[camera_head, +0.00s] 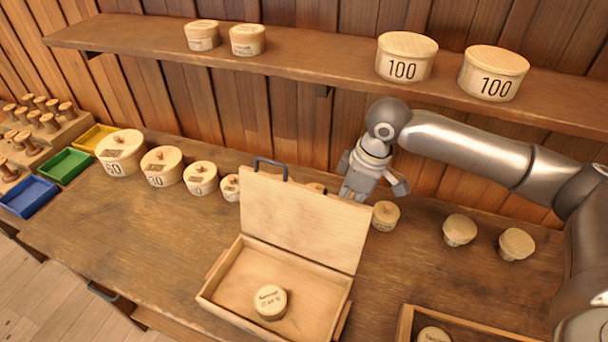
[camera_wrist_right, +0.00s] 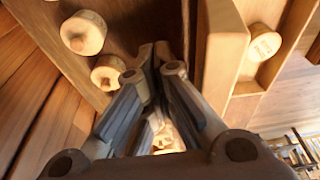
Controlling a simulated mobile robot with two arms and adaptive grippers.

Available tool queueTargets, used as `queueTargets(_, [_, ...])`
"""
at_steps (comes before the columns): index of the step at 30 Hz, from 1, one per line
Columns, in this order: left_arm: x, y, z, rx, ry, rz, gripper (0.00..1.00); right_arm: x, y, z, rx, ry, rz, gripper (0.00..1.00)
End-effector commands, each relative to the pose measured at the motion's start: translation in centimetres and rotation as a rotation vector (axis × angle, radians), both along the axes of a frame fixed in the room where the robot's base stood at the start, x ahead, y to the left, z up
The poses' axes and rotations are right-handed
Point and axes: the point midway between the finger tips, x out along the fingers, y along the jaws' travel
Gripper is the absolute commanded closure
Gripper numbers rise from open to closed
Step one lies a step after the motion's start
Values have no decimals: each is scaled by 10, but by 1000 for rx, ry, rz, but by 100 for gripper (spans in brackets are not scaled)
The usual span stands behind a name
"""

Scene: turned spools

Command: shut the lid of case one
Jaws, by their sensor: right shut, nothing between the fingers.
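An open wooden case (camera_head: 222,288) stands on the workbench with its lid (camera_head: 300,215) raised nearly upright on the far side. A dark handle (camera_head: 270,165) is on the lid's top edge. A small round wooden box (camera_head: 270,301) with dark print lies inside the case. My right gripper (camera_head: 356,190) is behind the lid's upper right corner, pointing down. Its fingers are shut and empty, and the lid partly hides the tips; I cannot tell if they touch it. In the right wrist view the closed fingers (camera_wrist_right: 155,60) show beside a wooden panel. My left gripper is not in view.
A second wooden case or tray (camera_head: 404,325) is cut off at the lower right, with a round box in it. Round boxes (camera_head: 122,153) line the bench behind the case. A shelf (camera_head: 310,72) with boxes hangs above. Bench left of the case is clear.

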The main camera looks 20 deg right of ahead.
Motion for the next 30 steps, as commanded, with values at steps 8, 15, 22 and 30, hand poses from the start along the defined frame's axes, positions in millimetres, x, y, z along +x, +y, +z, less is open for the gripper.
queueTargets(8, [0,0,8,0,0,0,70,-9,8,1,0,2,1,100])
queueTargets(15, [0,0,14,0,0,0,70,-16,14,1,-1,0,1,100])
queueTargets(22, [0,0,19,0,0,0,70,-23,20,1,0,2,0,100])
queueTargets(30, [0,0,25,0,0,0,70,-31,27,1,0,1,0,100])
